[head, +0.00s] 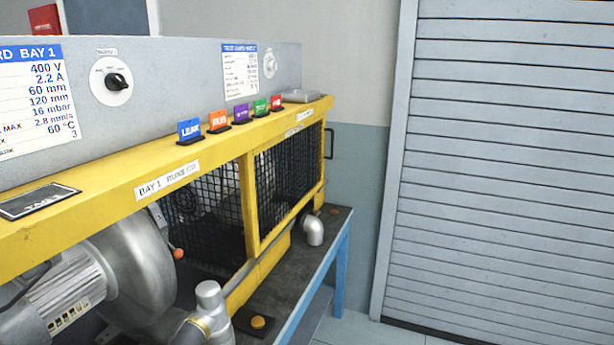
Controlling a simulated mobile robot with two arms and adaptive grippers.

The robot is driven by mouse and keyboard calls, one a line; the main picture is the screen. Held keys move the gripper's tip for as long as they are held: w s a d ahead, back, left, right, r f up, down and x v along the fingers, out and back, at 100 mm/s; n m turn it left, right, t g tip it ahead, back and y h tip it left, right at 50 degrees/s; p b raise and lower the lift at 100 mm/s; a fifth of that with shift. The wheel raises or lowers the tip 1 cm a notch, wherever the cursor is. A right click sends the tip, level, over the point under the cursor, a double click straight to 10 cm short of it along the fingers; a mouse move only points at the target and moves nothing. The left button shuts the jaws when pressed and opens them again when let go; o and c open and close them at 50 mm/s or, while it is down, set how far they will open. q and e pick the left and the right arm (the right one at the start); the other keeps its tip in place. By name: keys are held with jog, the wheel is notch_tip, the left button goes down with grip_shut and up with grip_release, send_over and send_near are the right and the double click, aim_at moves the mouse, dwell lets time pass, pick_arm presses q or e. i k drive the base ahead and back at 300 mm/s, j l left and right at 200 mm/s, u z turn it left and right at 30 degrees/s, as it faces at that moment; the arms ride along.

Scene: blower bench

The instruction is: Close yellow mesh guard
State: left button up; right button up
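A yellow-framed black mesh guard panel (288,178) stands upright at the right part of the bench front, below the yellow top rail. A black handle (329,143) shows at its far right end. Another black mesh area (205,218) shows to its left, behind the silver blower (140,262). No mesh covers the front of the blower in this view. I cannot tell whether the framed panel is swung or slid from its closed place. Neither of my grippers is in view.
The yellow rail (120,185) carries several coloured tags. Silver pipe elbows (313,230) and (210,297) stand along the bench edge, the nearer beside an orange button (258,322). A grey roller shutter (505,170) fills the right. Floor (360,328) shows clear between bench and shutter.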

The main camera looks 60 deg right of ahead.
aim_at(258, 248)
jog(key=z, duration=1.75)
jog(key=i+l+u, duration=0.15)
jog(key=u, duration=0.25)
jog(key=i+l+u, duration=0.25)
jog(key=u, duration=0.2)
